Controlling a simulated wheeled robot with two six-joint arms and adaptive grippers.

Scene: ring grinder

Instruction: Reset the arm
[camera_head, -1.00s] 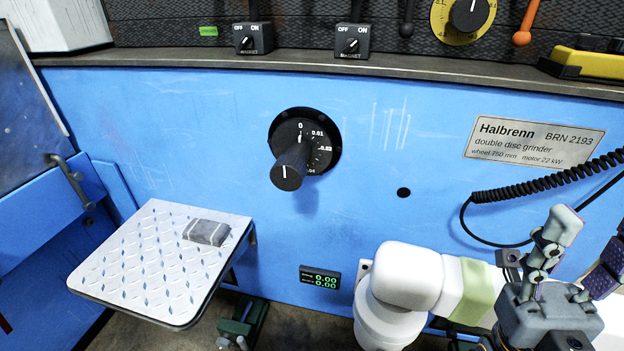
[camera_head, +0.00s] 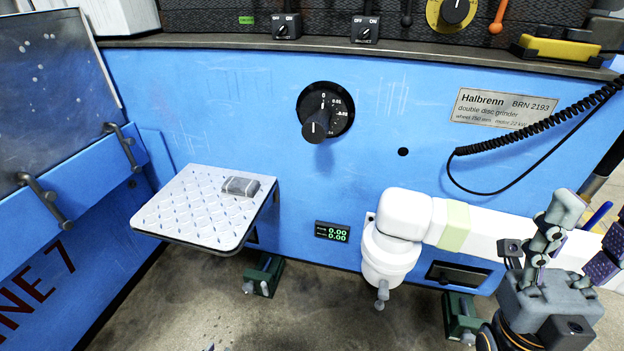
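My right arm (camera_head: 482,229), white with a pale green band, is bent in the lower right, in front of the blue machine. Its dark gripper (camera_head: 592,222) points upward at the right edge. Its two fingers stand apart, with nothing seen between them; the right finger is partly cut off by the frame edge. It touches nothing that I can see. My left gripper and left arm are out of view.
The blue grinder front (camera_head: 230,110) carries a black dial (camera_head: 325,110), a nameplate (camera_head: 503,108) and a coiled cable (camera_head: 530,132). A tread-plate shelf (camera_head: 190,206) juts out at left with a small grey block (camera_head: 240,187) on it. Bare floor (camera_head: 310,310) lies below.

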